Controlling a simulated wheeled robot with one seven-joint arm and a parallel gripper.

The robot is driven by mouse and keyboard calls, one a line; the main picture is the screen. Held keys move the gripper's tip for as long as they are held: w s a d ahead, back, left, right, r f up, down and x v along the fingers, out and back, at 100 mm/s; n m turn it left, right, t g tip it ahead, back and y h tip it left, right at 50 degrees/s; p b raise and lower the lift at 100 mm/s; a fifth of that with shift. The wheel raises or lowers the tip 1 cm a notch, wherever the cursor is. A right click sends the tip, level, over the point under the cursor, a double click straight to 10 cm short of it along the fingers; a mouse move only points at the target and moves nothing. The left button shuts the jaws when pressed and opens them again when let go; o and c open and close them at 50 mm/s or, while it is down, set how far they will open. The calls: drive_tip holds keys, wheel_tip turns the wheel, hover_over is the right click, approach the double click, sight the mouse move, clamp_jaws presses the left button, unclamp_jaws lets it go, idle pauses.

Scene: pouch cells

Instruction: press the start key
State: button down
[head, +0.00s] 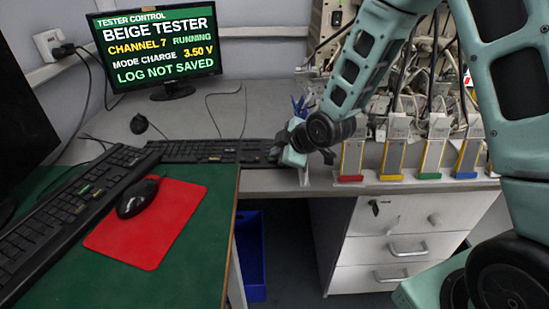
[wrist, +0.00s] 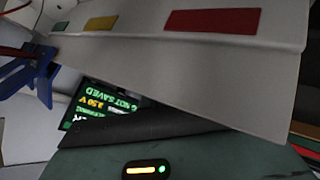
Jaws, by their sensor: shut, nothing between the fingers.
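My gripper (head: 276,151) is at the right end of the far black keyboard (head: 205,151), near the front edge of the bench. Its fingers are shut and empty. I cannot tell whether they touch anything. The monitor (head: 160,45) at the back left reads BEIGE TESTER, CHANNEL 7 RUNNING, MODE CHARGE, 3.50 V, LOG NOT SAVED. It also shows upside down and partly hidden in the wrist view (wrist: 108,103). I cannot pick out a key marked start in either view.
Holders with red (head: 350,178), yellow, green and blue bases line the bench edge to the right. A blue clamp-like thing (head: 300,106) stands behind my gripper. A near keyboard (head: 70,215) and a mouse (head: 137,198) on a red mat (head: 150,235) lie at left.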

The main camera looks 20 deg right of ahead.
drive_tip(key=shift+r+p, duration=0.55)
drive_tip(key=shift+r, duration=0.25)
drive_tip(key=shift+r, duration=0.1)
wheel_tip(320, 180, up, 5)
drive_tip(key=p, duration=0.3)
drive_tip(key=shift+p, duration=0.4)
drive_tip(key=s+a+r+m+g+p, duration=0.1)
drive_tip(key=s+a+r+g+p, duration=0.1)
drive_tip(key=s+a+r, duration=0.35)
drive_tip(key=s+a+r+m+g+p, duration=0.2)
drive_tip(key=s+r, duration=0.1)
drive_tip(key=s, duration=0.5)
drive_tip(key=s+r+m+g+h+p, duration=0.1)
drive_tip(key=s+r+g, duration=0.1)
drive_tip(key=s, duration=0.7)
drive_tip(key=s+r+m+g+h+p, duration=0.2)
drive_tip(key=s+r, duration=0.2)
drive_tip(key=s, duration=0.6)
drive_tip(key=shift+d+r, duration=0.3)
drive_tip(key=shift+d, duration=0.05)
